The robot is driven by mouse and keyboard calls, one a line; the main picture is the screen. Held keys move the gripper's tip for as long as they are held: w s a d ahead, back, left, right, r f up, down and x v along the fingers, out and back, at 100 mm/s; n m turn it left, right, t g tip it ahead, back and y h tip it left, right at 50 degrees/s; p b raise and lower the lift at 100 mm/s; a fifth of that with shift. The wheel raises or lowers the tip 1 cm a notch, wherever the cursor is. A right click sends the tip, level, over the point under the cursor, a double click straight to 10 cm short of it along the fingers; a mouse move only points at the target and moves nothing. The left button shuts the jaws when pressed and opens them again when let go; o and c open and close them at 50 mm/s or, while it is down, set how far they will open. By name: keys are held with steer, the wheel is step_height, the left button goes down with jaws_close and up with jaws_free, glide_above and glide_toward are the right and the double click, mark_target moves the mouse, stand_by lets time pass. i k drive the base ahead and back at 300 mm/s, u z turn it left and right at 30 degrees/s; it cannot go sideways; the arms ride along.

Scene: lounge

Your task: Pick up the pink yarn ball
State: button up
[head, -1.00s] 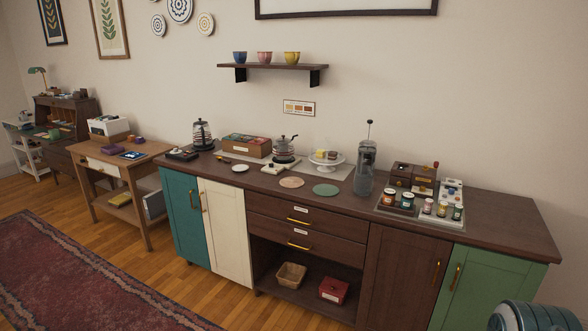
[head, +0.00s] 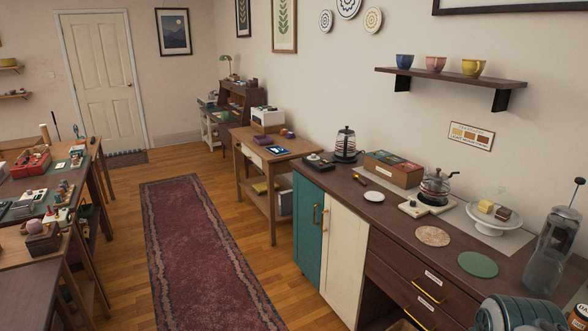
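I cannot make out a pink yarn ball for certain in the head view. A small pinkish object (head: 35,227) stands on a brown block at the near end of the left tables, too small to identify. Small purple things (head: 286,133) lie on the wooden side table beyond the counter.
A dark counter (head: 345,205) with kettles, a cake stand (head: 490,218) and coasters runs along the right wall. Cluttered work tables (head: 75,205) stand at the left. A red runner rug (head: 200,240) lies on clear floor between them, toward a closed door (head: 104,75).

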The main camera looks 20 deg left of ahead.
mark_target(34, 226)
steer(key=u, duration=0.9)
steer(key=i, duration=0.75)
steer(key=u, duration=1.25)
steer(key=i, duration=0.8)
steer(key=u, duration=0.3)
